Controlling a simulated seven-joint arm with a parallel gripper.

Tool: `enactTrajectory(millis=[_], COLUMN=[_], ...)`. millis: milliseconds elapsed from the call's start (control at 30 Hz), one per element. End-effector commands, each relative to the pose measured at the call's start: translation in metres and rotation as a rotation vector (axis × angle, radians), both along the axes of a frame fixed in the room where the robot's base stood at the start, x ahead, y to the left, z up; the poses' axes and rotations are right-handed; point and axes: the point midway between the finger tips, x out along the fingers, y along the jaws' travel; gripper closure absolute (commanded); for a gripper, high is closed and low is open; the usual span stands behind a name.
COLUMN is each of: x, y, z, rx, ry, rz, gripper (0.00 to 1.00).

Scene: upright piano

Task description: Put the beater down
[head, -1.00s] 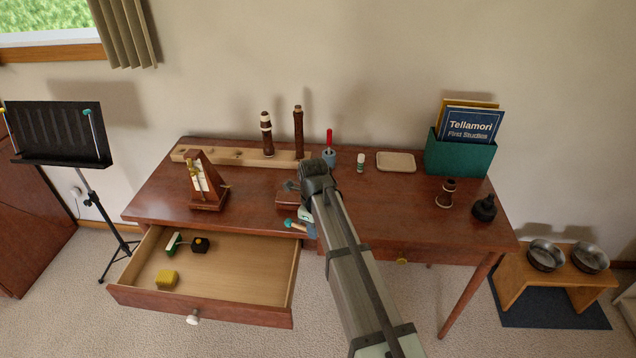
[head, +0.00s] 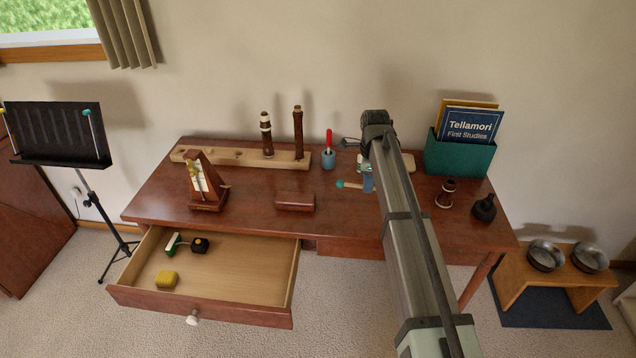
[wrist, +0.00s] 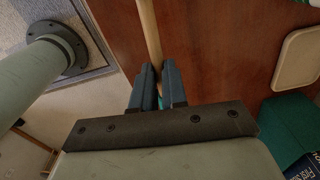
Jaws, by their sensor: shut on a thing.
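The beater has a teal head (head: 340,184) and a pale wooden handle. My gripper (head: 367,183) is shut on the handle and holds it above the right half of the desk, left of the green box. In the wrist view the handle (wrist: 149,30) runs up from between my blue-grey fingertips (wrist: 157,85), and the beater's head is out of sight. The reddish-brown desk top (head: 255,190) lies below. I cannot tell how far above it the beater is. My arm hides part of the desk behind it.
A small wooden box (head: 295,202), a metronome (head: 205,182), a blue cup (head: 328,159) and a wooden rack (head: 215,157) stand on the desk. A tray (wrist: 299,58) and green box (head: 455,158) are near my gripper. The drawer (head: 235,263) is open at front left.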

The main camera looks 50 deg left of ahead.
Motion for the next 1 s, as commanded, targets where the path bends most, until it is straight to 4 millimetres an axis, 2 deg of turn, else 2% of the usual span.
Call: enactTrajectory(millis=[267, 600, 833, 1000], x=[-0.002, -0.002, -0.001, -0.002], y=[-0.002, -0.002, -0.001, -0.001], z=[-0.005, -0.054, -0.071, -0.092], rx=[-0.002, -0.003, -0.002, -0.003], ry=[-0.002, -0.002, -0.002, -0.002], rz=[0.101, 0.102, 0.102, 0.101], gripper=[1.0, 1.0, 1.0, 1.0])
